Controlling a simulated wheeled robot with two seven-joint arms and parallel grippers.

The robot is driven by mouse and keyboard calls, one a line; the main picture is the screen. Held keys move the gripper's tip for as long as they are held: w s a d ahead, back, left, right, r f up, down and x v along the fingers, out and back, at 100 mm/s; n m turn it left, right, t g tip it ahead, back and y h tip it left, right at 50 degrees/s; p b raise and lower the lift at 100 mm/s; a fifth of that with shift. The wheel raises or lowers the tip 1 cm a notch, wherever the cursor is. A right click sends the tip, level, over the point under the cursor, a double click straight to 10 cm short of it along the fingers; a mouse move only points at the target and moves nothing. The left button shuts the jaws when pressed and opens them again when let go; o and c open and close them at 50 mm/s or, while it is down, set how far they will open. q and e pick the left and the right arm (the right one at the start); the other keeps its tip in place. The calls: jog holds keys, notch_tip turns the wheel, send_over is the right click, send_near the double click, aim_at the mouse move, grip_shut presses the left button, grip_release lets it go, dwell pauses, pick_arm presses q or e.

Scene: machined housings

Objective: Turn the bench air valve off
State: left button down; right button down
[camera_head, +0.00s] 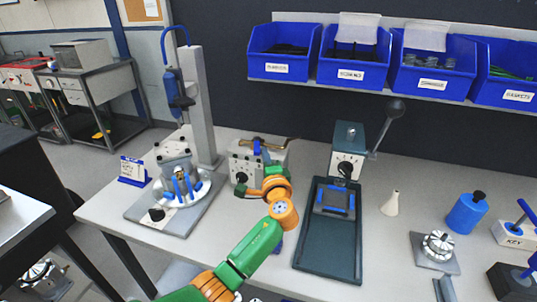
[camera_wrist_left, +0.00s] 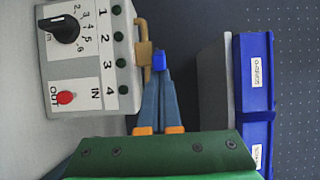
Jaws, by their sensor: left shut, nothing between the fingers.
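A light grey box (camera_head: 245,163) with a black knob stands at the back middle of the bench. Brass-coloured pipework (camera_head: 247,143) runs along its top; I cannot tell which part is the valve's handle or how it is turned. The box (camera_wrist_left: 112,75) also shows in the left wrist view, with numbers 1 to 3 and on, a black knob and a red button. My left gripper (camera_head: 259,150) is at the box's top. Its fingers (camera_wrist_left: 159,72) are shut and empty, tips beside the brass pipe (camera_wrist_left: 143,58); contact is unclear. My right gripper is out of view.
A fixture with a clamped housing (camera_head: 177,172) stands left of the box. A lever press (camera_head: 347,150) with a dark green tray (camera_head: 330,253) stands to the right. Blue bins (camera_head: 283,65) hang behind. A white cone (camera_head: 391,204) stands on fairly clear bench.

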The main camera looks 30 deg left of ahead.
pick_arm(q)
jog(key=shift+s+a+f+m+t+h+p, duration=0.1)
jog(key=shift+s+a+m+t+h+p, duration=0.25)
jog(key=shift+a, duration=0.4)
jog(key=shift+s+a, duration=0.25)
jog(key=shift+s, duration=0.1)
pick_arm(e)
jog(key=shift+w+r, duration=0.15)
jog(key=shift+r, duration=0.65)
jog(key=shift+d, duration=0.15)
